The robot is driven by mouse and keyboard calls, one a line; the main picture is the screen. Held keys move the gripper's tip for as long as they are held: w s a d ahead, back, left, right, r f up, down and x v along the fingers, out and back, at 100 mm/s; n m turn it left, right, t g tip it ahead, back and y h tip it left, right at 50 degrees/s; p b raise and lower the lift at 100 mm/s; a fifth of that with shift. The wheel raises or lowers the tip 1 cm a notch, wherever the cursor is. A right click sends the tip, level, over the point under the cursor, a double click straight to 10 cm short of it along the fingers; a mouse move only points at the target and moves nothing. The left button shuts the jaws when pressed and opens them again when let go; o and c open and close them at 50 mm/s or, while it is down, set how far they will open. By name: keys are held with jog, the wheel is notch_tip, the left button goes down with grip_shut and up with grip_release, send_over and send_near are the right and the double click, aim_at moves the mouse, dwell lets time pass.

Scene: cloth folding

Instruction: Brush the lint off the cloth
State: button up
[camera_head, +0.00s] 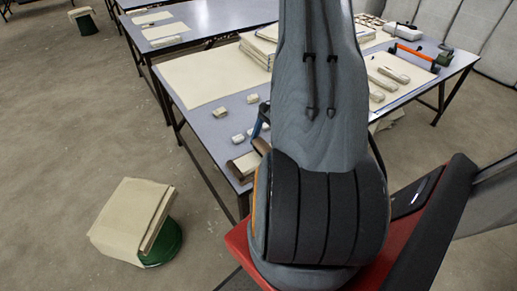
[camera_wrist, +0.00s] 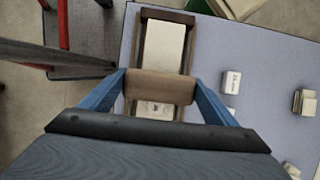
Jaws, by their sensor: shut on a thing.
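My gripper (camera_wrist: 160,92) has blue fingers closed on the two ends of a brown block (camera_wrist: 160,86), which looks like the brush. It is over a narrow brown-framed tray (camera_wrist: 142,45) at the table edge; I cannot tell whether it touches the tray. In the head view, a blue finger of my gripper (camera_head: 258,120) shows beside my arm, which hides most of the grip. A flat cream cloth (camera_head: 210,76) lies on the blue-grey table (camera_head: 205,125), beyond and left of the gripper. Lint on it is too small to make out.
Small white blocks (camera_head: 220,112) lie between the tray and the cloth. A stack of folded cloths (camera_head: 258,50) stands at the cloth's right. An orange-handled tool (camera_head: 415,55) is at the far right. A green stool (camera_head: 163,247) with cream cloth stands left on the floor.

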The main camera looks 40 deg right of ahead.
aim_at(241, 165)
jog(key=shift+f, duration=0.2)
jog(key=shift+a, duration=0.1)
jog(key=shift+w+a+f, duration=0.1)
jog(key=shift+w+a, duration=0.05)
jog(key=shift+a, duration=0.9)
jog(key=shift+w+a+f, duration=0.1)
jog(key=shift+w+a, duration=0.05)
jog(key=shift+a, duration=0.9)
jog(key=shift+c, duration=1.4)
jog(key=shift+w+a+r, duration=0.1)
jog(key=shift+w+a, duration=0.1)
jog(key=shift+a, duration=0.8)
jog(key=shift+w+a, duration=0.15)
jog(key=shift+a, duration=0.8)
jog(key=shift+d+r, duration=0.1)
jog(key=shift+r, duration=0.25)
jog(key=shift+w+r+p, duration=0.1)
jog(key=shift+r+p, duration=2.05)
jog(key=shift+r, duration=0.6)
